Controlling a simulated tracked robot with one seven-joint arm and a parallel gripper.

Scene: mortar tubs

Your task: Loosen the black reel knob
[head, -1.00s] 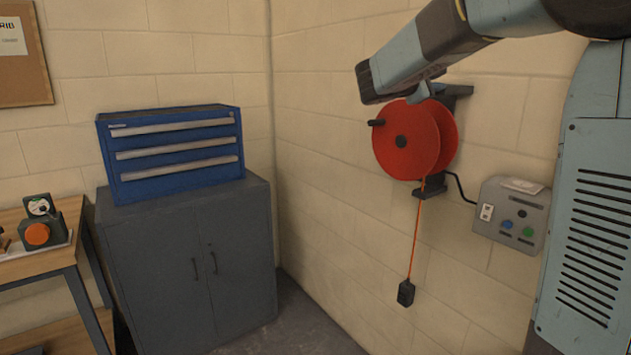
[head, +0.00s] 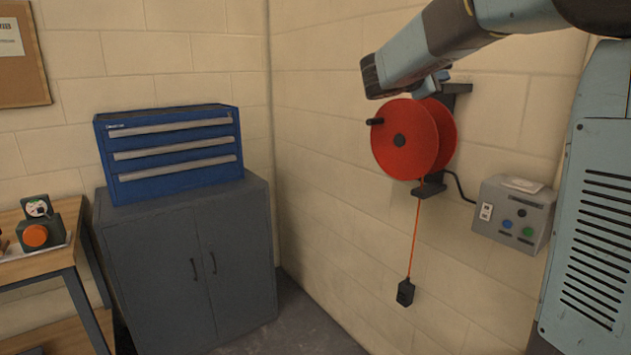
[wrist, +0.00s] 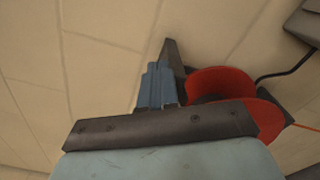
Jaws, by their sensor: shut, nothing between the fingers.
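The red reel (head: 418,155) is mounted on the wall in the right half of the head view. In the wrist view the red reel (wrist: 222,84) is partly hidden behind the dark bar of my wrist, and the black knob cannot be made out. My gripper (wrist: 157,68) is shut and empty, its blue fingers together left of the reel. In the head view my wrist covers most of the gripper, above the reel's top edge.
A dark wall bracket (head: 457,90) holds the reel. An orange cord (head: 415,235) hangs down to a black plug (head: 405,292). A grey control box (head: 513,215) is on the wall at right. A blue drawer chest (head: 172,155) stands on a grey cabinet (head: 190,255) at left.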

